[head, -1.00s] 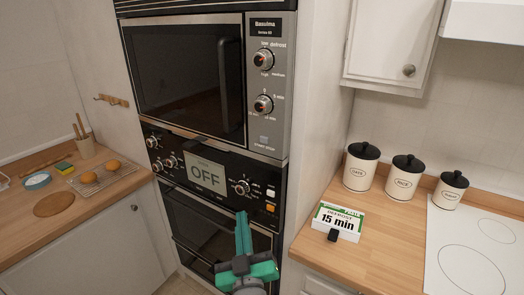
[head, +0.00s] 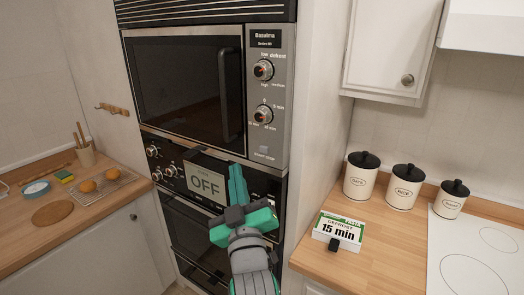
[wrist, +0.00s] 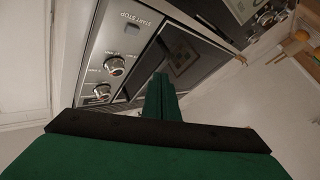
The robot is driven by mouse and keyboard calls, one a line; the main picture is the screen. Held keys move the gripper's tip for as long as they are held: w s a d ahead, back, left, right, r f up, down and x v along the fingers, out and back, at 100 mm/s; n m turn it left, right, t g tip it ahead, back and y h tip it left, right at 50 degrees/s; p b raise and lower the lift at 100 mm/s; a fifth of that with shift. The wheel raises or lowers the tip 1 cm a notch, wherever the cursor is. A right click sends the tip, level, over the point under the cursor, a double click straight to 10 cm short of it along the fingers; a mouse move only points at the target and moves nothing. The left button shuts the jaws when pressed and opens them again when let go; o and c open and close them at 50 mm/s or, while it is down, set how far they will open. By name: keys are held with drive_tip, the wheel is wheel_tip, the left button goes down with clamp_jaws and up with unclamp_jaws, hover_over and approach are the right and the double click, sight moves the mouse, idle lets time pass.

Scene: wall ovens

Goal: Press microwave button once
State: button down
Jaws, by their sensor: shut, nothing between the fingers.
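The built-in microwave (head: 190,85) has a dark glass door and a silver control panel on its right. Its small grey square button (head: 263,149) sits at the panel's bottom, below two round knobs. In the wrist view the button (wrist: 132,31) shows beside the words START STOP, with the knobs (wrist: 115,65) below it. My gripper (head: 237,168) is green, shut and empty. Its tips point up in front of the lower oven's panel, below and left of the button in the head view, apparently not touching it. The wrist view shows the shut fingers (wrist: 160,80) right of the button.
A counter on the right holds a "defrost 15 min" sign (head: 338,232) and lidded canisters (head: 403,187). A white side wall (head: 312,100) stands right of the microwave.

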sight(264, 149)
drive_tip(key=shift+w+d, duration=0.85)
drive_tip(key=shift+w, duration=0.35)
drive_tip(key=shift+w+d, duration=0.9)
drive_tip(key=shift+w, duration=0.25)
drive_tip(key=shift+w+d, duration=0.85)
drive_tip(key=shift+w, duration=0.35)
